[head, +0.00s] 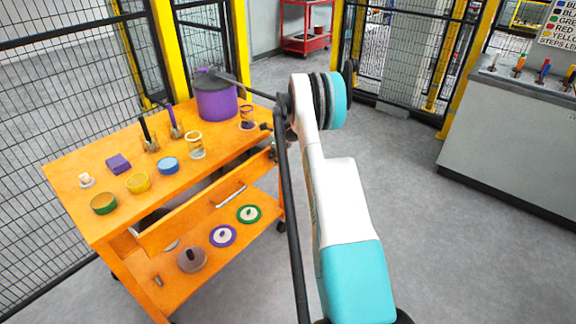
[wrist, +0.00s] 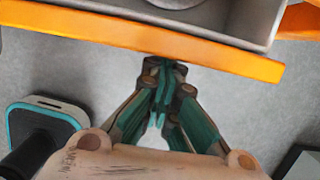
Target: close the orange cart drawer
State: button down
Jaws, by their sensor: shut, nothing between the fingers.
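The orange cart (head: 78,207) stands at the left in the head view. Its drawer (head: 190,216) is pulled out below the top, and a gap shows behind its front panel. In the wrist view, the drawer's orange front edge (wrist: 130,37) crosses the top, with the grey drawer inside (wrist: 262,22) beyond it. My gripper (wrist: 165,62) is shut and empty, its tips at the lower edge of the front; I cannot tell if they touch. In the head view my gripper (head: 272,152) is at the drawer's right end, partly hidden by my arm.
The cart top holds a purple pot (head: 215,98), a yellow dish (head: 138,183), a blue dish (head: 168,165) and other small things. Discs, including a green-rimmed one (head: 249,214), lie on the lower shelf. A grey cabinet (head: 510,125) stands right. Floor between is clear.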

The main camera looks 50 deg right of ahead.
jog(key=w, duration=0.7)
jog(key=shift+a, duration=0.3)
jog(key=shift+r, duration=0.1)
